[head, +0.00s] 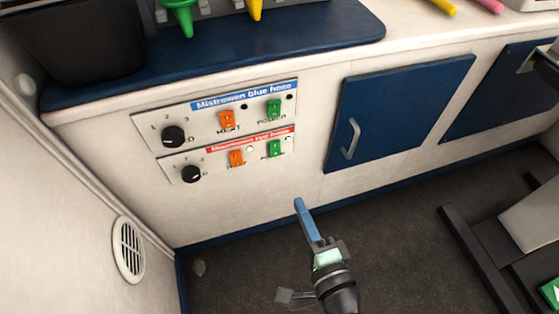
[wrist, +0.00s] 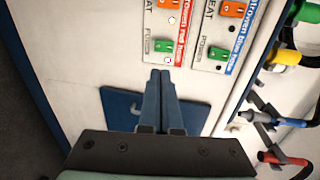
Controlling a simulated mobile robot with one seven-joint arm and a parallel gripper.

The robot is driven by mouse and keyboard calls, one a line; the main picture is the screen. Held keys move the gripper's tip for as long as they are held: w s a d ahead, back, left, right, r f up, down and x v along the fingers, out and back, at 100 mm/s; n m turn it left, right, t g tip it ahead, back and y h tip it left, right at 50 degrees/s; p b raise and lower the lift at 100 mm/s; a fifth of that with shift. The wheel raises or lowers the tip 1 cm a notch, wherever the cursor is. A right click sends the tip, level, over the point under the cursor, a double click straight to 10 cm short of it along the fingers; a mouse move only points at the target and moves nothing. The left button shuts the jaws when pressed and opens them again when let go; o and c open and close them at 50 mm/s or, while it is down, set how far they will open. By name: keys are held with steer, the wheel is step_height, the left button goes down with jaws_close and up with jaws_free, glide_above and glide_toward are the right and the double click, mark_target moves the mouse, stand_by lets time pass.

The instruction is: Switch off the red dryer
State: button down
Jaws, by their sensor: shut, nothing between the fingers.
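The red-hose dryer panel (head: 222,155) is the lower of two white panels on the van wall, with a red label strip. It has a black dial (head: 191,174), an orange heat switch (head: 236,158) and a green power switch (head: 275,149). Small lamps beside these two switches look white. The power switch also shows in the wrist view (wrist: 163,46), just beyond my fingertips. My gripper (head: 299,204) is shut and empty, below and right of this panel in the head view. In the wrist view its fingertips (wrist: 160,73) appear close below the power switch; contact cannot be told.
The blue-hose panel (head: 218,119) sits directly above, with its own green power switch (head: 274,109) and dark lamps. A blue cabinet door (head: 400,105) with a handle is to the right. A blue-topped counter (head: 320,35) overhangs the panels. Dark floor (head: 240,280) lies below.

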steer(key=b+x, duration=0.3)
steer(key=x, duration=1.1)
steer(key=shift+s, duration=0.1)
steer(key=shift+b, duration=0.3)
steer(key=shift+f+t+b, duration=0.3)
steer(key=shift+f+b, duration=0.1)
steer(key=shift+b, duration=0.85)
steer(key=b, duration=0.3)
steer(key=t+b, duration=0.1)
steer(key=b, duration=0.2)
steer(key=shift+w+a+f+y, duration=0.1)
steer(key=shift+w+a+y, duration=0.05)
steer(key=shift+w+y, duration=0.2)
steer(key=shift+w+t+b, duration=0.1)
steer(key=shift+t+b, duration=0.2)
steer(key=shift+b, duration=0.45)
steer(key=shift+a+r, duration=0.1)
steer(key=shift+r, duration=0.2)
steer(key=p, duration=0.3)
glide_toward(274, 153)
steer(key=v, duration=0.5)
steer(key=shift+s+d+f, duration=0.3)
steer(key=shift+f, duration=0.05)
